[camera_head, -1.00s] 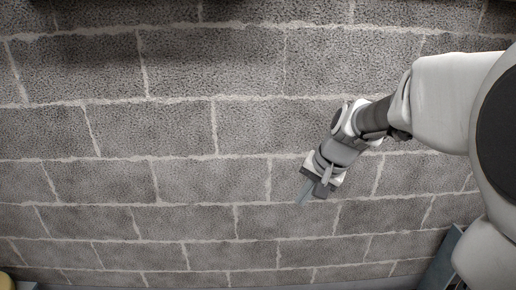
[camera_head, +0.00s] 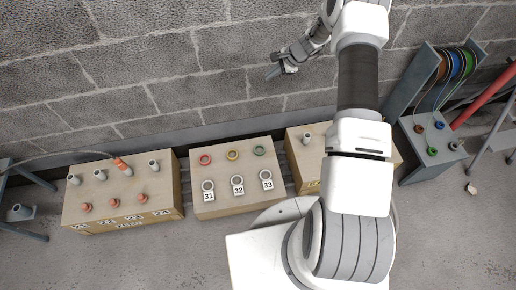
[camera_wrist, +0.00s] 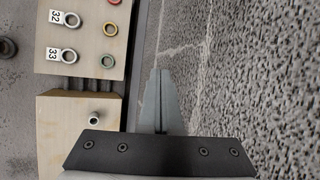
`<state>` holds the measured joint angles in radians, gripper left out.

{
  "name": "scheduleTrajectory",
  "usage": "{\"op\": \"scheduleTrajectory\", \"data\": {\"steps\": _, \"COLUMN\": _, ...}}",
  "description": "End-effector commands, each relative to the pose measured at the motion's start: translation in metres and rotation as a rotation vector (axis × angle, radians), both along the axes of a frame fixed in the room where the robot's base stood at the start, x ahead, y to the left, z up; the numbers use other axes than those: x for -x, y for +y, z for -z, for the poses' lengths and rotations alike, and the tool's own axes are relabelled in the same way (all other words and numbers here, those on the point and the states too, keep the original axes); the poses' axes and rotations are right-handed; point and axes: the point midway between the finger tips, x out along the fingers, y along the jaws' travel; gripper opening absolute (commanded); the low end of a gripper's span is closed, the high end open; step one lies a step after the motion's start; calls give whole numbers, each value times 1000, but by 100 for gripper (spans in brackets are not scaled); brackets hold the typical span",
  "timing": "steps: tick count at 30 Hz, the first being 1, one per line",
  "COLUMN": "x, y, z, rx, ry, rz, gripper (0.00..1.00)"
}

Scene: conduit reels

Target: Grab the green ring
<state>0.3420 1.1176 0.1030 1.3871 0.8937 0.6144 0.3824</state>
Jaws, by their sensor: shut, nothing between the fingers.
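A green ring (camera_head: 258,150) lies at the right end of the back row on top of the middle wooden box (camera_head: 235,204). In the wrist view the green ring (camera_wrist: 107,61) shows near the corner of that box, left of the fingers. My gripper (camera_head: 273,72) is up in front of the block wall, above and behind the box, well apart from the ring. Its fingers (camera_wrist: 161,75) are together with nothing between them.
A yellow ring (camera_head: 232,155) and a red ring (camera_head: 205,159) share the row, with grey rings labelled 31, 32, 33 in front. Wooden boxes with pegs stand left (camera_head: 120,200) and right (camera_head: 304,160). A reel stand (camera_head: 428,140) with small coloured pieces stands far right.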

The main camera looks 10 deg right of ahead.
Motion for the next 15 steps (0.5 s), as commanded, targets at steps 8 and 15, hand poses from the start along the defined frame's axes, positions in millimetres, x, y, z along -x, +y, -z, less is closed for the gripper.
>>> {"op": "scheduleTrajectory", "data": {"steps": 8, "x": 12, "y": -20, "z": 162, "rx": -129, "ry": 113, "rz": 261, "gripper": 0}}
{"op": "scheduleTrajectory", "data": {"steps": 15, "x": 48, "y": -32, "z": 293, "rx": -223, "ry": 211, "rz": 496, "gripper": 0}}
